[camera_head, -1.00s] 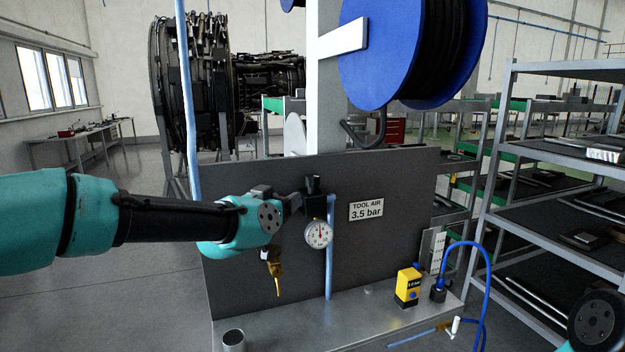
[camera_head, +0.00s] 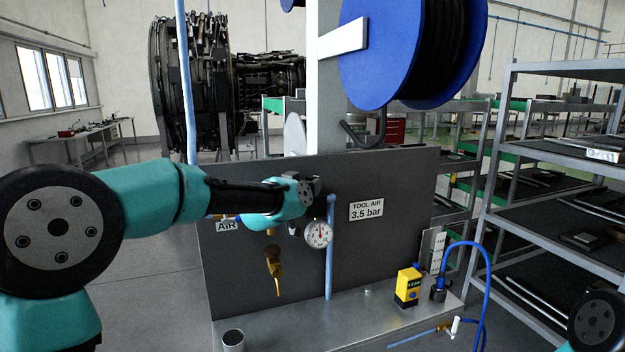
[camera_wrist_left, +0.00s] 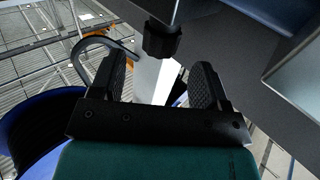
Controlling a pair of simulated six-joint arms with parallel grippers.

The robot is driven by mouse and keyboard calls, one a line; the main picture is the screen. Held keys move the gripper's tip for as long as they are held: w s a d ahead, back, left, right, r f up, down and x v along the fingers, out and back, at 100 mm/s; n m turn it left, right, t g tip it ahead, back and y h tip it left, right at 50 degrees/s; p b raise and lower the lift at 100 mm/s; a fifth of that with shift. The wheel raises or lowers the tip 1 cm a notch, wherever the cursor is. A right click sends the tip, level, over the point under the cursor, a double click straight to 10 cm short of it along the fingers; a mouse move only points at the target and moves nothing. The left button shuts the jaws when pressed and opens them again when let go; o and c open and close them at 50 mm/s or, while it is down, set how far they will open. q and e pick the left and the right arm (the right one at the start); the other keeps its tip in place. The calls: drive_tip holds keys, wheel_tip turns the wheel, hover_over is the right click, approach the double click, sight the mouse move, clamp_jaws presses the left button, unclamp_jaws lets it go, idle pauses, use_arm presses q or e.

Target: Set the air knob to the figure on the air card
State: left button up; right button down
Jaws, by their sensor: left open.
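The air card (camera_head: 366,209) on the dark panel reads "TOOL AIR 3.5 bar". Left of it and lower is a round white gauge (camera_head: 319,234); its needle points roughly upward, its figures too small to read. My left gripper (camera_head: 314,188) is just above the gauge and covers most of the regulator there. In the left wrist view my left gripper (camera_wrist_left: 161,78) is open, its two black fingers apart. The black air knob (camera_wrist_left: 162,40) lies just beyond the fingertips, near the gap between them, and does not appear gripped. My right gripper is out of view.
A light blue pipe (camera_head: 331,260) runs down the panel (camera_head: 385,255) beside the gauge. A brass fitting (camera_head: 274,268) hangs at left. A yellow device (camera_head: 408,287) and blue hose (camera_head: 486,280) are on the ledge at right. A blue reel (camera_head: 385,50) is above.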

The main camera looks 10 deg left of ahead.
sight(313, 176)
use_arm(q)
drive_tip(key=x, duration=0.5)
drive_tip(key=shift+w, duration=0.35)
drive_tip(key=shift+c, duration=0.5)
drive_tip(key=c, duration=0.8)
drive_tip(key=shift+d+n+y, duration=0.1)
drive_tip(key=shift+n+y, duration=1.4)
drive_tip(key=shift+y, duration=0.9)
drive_tip(key=shift+n+y, duration=1.1)
drive_tip(key=shift+y, duration=0.6)
drive_tip(key=shift+n+g+y, duration=0.9)
drive_tip(key=shift+n+y, duration=0.5)
drive_tip(key=shift+y, duration=0.6)
